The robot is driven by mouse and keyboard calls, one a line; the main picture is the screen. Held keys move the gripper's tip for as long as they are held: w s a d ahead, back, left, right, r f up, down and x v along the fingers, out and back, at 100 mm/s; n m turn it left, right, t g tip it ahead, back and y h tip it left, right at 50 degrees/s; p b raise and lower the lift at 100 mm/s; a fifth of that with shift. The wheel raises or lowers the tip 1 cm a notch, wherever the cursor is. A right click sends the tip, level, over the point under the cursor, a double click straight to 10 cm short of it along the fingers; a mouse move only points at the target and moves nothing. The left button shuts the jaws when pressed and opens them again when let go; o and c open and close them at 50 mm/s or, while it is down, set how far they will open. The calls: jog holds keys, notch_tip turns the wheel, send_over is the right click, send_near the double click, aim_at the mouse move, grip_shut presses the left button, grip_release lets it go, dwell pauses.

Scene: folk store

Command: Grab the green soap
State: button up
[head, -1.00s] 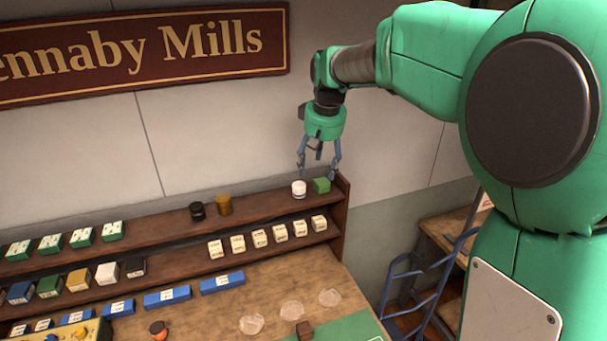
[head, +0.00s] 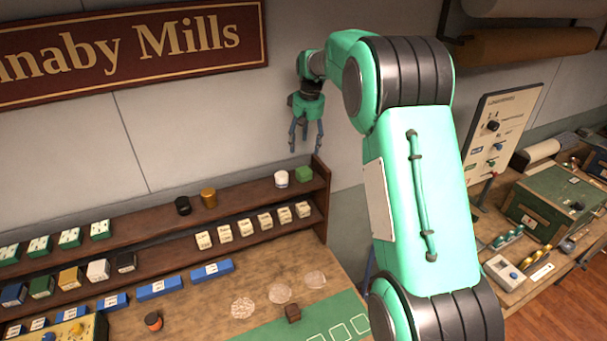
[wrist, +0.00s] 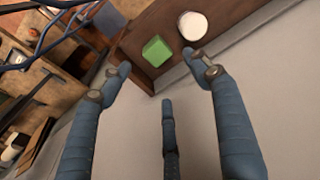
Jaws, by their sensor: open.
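The green soap (head: 304,174) is a small green block at the right end of the top shelf (head: 240,196). In the wrist view the soap (wrist: 157,51) lies ahead of the fingertips, near the shelf's end. My gripper (head: 306,148) hangs above the soap with its fingers pointing down. In the wrist view my gripper (wrist: 162,82) is open and empty, its blue fingers spread wide and apart from the soap. A white round jar (head: 281,179) stands just left of the soap; it also shows in the wrist view (wrist: 193,26).
A black jar (head: 183,205) and an amber jar (head: 208,198) stand farther left on the top shelf. Several small cream boxes (head: 246,229) sit on the shelf below. The wall rises close behind the shelves.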

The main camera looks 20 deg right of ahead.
aim_at(304, 170)
jog(key=shift+f, duration=0.1)
jog(key=shift+w+f+p, duration=0.15)
jog(key=shift+w+f, duration=0.05)
jog(key=shift+f, duration=1.2)
jog(key=shift+w+f+p, duration=0.15)
jog(key=shift+w+f, duration=0.1)
jog(key=shift+f, duration=1.1)
jog(key=shift+w+f+p, duration=0.15)
jog(key=shift+w+f, duration=0.05)
jog(key=shift+f, duration=1.2)
jog(key=shift+w+d+f+p, duration=0.2)
jog(key=shift+f+p, duration=0.1)
jog(key=shift+f, duration=1.05)
jog(key=shift+w+d+f+p, duration=0.15)
jog(key=shift+f+p, duration=0.15)
jog(key=shift+f, duration=1)
jog(key=shift+a, duration=0.1)
jog(key=c, duration=1.2)
